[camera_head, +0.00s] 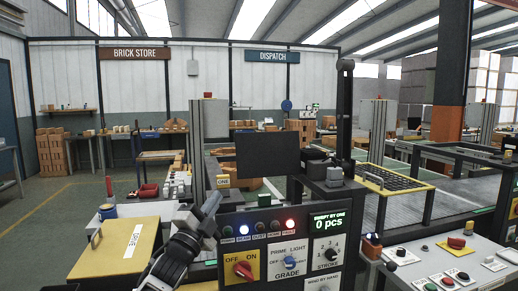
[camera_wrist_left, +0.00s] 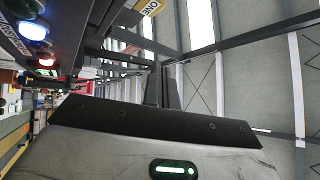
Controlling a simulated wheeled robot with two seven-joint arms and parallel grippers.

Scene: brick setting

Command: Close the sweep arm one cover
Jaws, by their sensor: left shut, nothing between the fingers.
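A flat black panel (camera_head: 267,153) stands upright behind the control console; it may be the sweep arm one cover, but I cannot tell for sure. A small yellow label (camera_head: 222,182) sits at its lower left, and a yellow label in the left wrist view (camera_wrist_left: 150,6) reads "ONE". My left gripper (camera_head: 211,203) is shut and empty, just left of the console and below the panel, apart from it as far as I can see. In the left wrist view, my gripper's dark fingers (camera_wrist_left: 168,88) point up past the console. My right gripper is out of view.
The console (camera_head: 285,245) carries a red switch, a blue knob, lamps and a "0 pcs" display. A yellow board marked DRIVE (camera_head: 133,240) lies at left. A black post (camera_head: 344,115) rises right of the panel. A second button desk (camera_head: 450,265) is at right.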

